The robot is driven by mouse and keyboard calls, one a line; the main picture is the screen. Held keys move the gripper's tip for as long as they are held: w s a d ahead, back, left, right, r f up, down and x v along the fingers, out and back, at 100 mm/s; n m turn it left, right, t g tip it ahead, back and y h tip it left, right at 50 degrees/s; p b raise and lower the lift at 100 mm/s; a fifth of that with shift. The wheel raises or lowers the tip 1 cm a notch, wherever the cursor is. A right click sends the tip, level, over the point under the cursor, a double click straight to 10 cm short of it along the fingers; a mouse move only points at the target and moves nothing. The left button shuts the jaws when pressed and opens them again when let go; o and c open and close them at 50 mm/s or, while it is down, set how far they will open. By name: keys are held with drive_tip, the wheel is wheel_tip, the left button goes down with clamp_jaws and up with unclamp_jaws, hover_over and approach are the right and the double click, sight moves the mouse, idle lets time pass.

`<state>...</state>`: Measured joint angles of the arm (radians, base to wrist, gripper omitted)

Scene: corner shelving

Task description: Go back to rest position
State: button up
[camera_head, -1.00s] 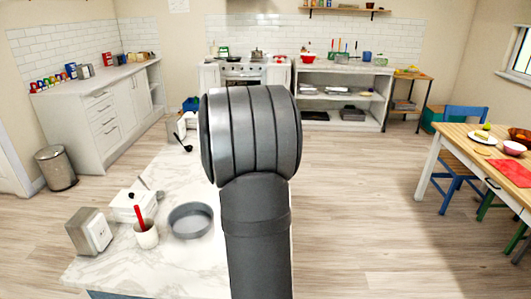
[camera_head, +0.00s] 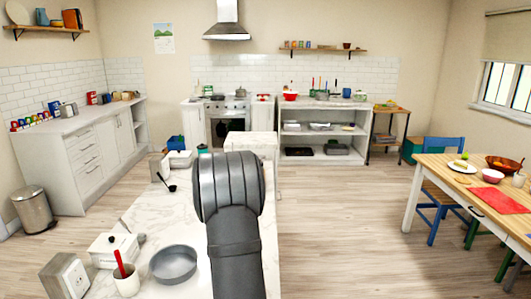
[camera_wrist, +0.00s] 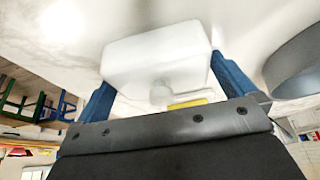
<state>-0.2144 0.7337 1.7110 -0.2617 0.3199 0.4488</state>
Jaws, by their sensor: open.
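My gripper (camera_wrist: 163,72) is open, with two blue fingers apart in the wrist view. A white lidded box with a round knob (camera_wrist: 155,50) appears between the fingers there. I cannot tell how far the box is from them. A similar white box (camera_head: 112,250) stands on the marble counter (camera_head: 145,218) in the head view. My grey arm rises over the counter in the head view, and my gripper is hidden there.
A black ladle (camera_head: 167,183) lies farther back. A wooden table (camera_head: 470,185) with chairs is at right; the floor between is clear.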

drive_tip(key=shift+r, duration=0.1)
drive_tip(key=v, duration=1.2)
drive_tip(key=x, duration=1.2)
drive_tip(key=shift+f, duration=0.3)
wheel_tip(320, 180, up, 5)
drive_tip(key=shift+w, duration=0.1)
drive_tip(key=s+d+r, duration=0.4)
drive_tip(key=d+r, duration=0.3)
drive_tip(key=d, duration=0.4)
drive_tip(key=w+a, duration=0.3)
drive_tip(key=w, duration=1.3)
drive_tip(key=shift+n, duration=0.4)
drive_tip(key=a+f, duration=0.1)
drive_tip(key=a, duration=0.1)
drive_tip(key=w+a+f, duration=0.1)
drive_tip(key=a+f, duration=0.1)
drive_tip(key=w+a+f, duration=0.1)
drive_tip(key=a, duration=0.2)
drive_tip(key=shift+w+a+f, duration=0.1)
drive_tip(key=shift+w+f, duration=0.05)
drive_tip(key=shift+f, duration=0.1)
